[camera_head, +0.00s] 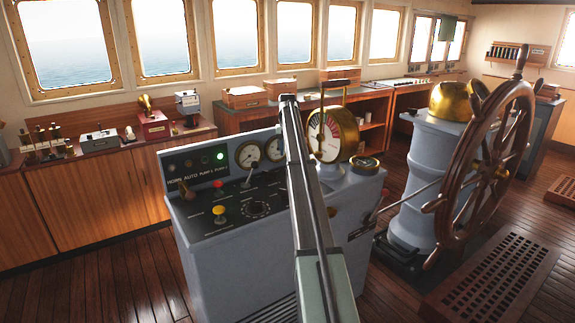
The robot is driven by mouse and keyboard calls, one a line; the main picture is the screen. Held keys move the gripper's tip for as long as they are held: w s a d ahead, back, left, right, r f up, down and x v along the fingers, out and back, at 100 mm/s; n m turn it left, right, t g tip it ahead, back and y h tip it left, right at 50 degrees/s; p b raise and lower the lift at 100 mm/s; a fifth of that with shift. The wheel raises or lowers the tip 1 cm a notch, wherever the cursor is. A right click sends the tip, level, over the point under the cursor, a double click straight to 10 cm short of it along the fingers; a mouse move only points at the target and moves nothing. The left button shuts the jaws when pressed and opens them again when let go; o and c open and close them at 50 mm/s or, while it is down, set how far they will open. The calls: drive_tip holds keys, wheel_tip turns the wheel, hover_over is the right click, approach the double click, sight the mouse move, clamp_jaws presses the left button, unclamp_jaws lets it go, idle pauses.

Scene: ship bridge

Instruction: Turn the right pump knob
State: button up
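A grey control console (225,262) stands in the middle, with a dark sloping panel on top. Its upright strip carries small white lettering that seems to include pump labels, and a lit green lamp (220,156). The panel holds a red knob (218,184), a yellow knob (219,211), a brown-tipped lever (187,192), a pale-tipped lever (252,170) and a dark round dial (257,209). I cannot tell which control is the right pump knob; part of the panel's right side is hidden behind my arm. My arm rises across the console; my gripper's fingers are not visible.
A brass-rimmed telegraph (322,138) with an upright handle stands at the console's right rear. Round gauges (248,155) sit at the panel's back. A wooden ship's wheel (483,165) is at right. Wooden cabinets (110,190) line the wall; the floor at lower left is clear.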

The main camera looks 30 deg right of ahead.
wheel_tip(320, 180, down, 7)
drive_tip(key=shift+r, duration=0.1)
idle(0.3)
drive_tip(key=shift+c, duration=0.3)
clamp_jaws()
